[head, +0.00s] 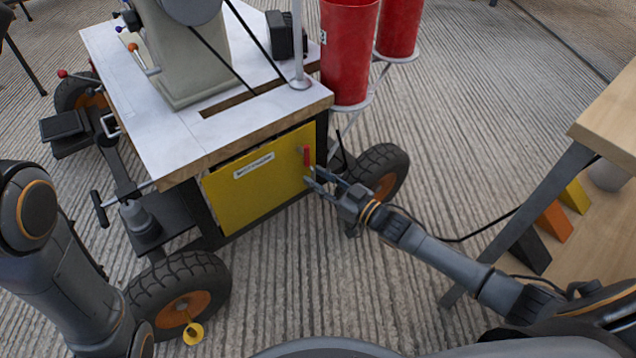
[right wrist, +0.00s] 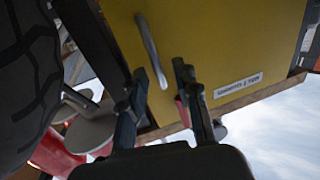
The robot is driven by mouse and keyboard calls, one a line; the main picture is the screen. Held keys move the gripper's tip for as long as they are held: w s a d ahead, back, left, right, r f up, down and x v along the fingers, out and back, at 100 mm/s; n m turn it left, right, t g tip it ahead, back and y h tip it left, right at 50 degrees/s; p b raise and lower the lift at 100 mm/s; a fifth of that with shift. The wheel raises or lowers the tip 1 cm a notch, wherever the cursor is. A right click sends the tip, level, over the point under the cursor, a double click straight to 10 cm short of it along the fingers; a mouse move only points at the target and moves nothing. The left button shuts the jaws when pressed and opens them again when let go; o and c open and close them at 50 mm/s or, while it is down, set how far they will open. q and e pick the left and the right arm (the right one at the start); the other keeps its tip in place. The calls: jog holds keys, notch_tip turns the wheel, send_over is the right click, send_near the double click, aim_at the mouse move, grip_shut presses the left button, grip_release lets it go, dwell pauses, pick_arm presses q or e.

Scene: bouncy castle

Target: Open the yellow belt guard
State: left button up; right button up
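The yellow belt guard (head: 240,195) is a flat panel on the side of the cart below the tabletop, and it looks closed. In the right wrist view the guard (right wrist: 215,35) appears upside down, with a grey bar-like handle (right wrist: 151,48). My right gripper (head: 309,175) is at the handle with its fingers apart. In the right wrist view the bar lies between the open fingertips (right wrist: 160,70); contact cannot be told. My left gripper is out of view.
The cart's white tabletop (head: 150,115) overhangs the guard and carries a grey machine. Black wheels (head: 178,295) stand near the guard. A wooden table (head: 612,115) is at the right. The ribbed floor in front is open.

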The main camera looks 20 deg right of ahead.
jog(key=shift+w+a, duration=0.1)
jog(key=shift+w, duration=0.15)
grip_shut()
jog(key=shift+s, duration=0.1)
